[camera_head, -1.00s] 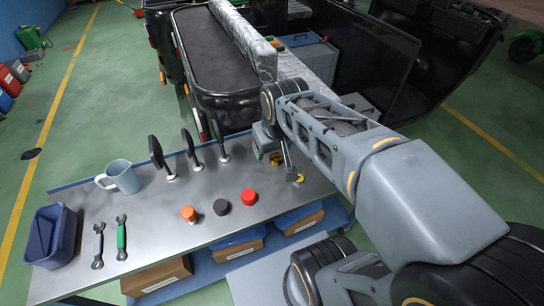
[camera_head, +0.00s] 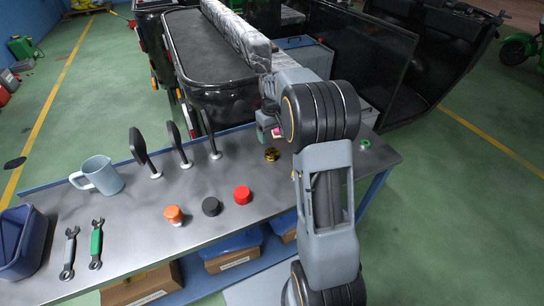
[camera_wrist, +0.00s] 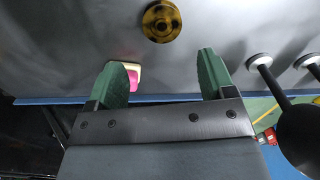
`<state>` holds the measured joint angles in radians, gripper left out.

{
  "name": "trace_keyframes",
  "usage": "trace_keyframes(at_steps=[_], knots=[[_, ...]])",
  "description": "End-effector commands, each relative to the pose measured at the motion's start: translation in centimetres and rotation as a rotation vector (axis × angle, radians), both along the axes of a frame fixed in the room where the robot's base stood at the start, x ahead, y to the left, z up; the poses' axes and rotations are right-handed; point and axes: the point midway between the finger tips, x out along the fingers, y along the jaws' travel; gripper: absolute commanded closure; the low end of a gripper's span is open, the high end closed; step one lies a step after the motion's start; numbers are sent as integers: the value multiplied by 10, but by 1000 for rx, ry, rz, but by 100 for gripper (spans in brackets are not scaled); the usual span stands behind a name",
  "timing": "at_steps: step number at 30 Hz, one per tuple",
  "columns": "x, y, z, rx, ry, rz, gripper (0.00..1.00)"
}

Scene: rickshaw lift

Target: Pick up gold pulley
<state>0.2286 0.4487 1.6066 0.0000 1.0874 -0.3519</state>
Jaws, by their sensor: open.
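The gold pulley (camera_head: 271,155) lies on the metal workbench (camera_head: 205,182), just left of my arm in the head view. In the wrist view the gold pulley (camera_wrist: 161,20) shows as a round disc with a dark centre at the top edge, past the fingertips and roughly centred between them. My gripper (camera_wrist: 160,72) is open, its two green fingers spread with nothing between them. The fingers do not touch the pulley. In the head view my arm hides most of the gripper.
A pink and white item (camera_wrist: 131,76) shows beside the left finger. Black mirrors (camera_head: 178,145) on white bases stand left of the pulley. Red (camera_head: 242,195), black (camera_head: 211,206) and orange (camera_head: 173,214) caps sit in front. A green part (camera_head: 365,143) lies right of my arm.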

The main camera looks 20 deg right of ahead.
Motion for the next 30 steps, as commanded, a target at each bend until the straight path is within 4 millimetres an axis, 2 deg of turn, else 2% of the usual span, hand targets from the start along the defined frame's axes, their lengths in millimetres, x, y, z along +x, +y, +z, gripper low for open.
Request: trace_keyframes(at_steps=[4, 14, 22, 30], knots=[[0, 0, -23, 1, 2, 0, 24], [-1, 1, -45, 1, 2, 0, 24], [-1, 2, -80, 0, 1, -1, 24], [-1, 2, -90, -1, -2, -1, 24]])
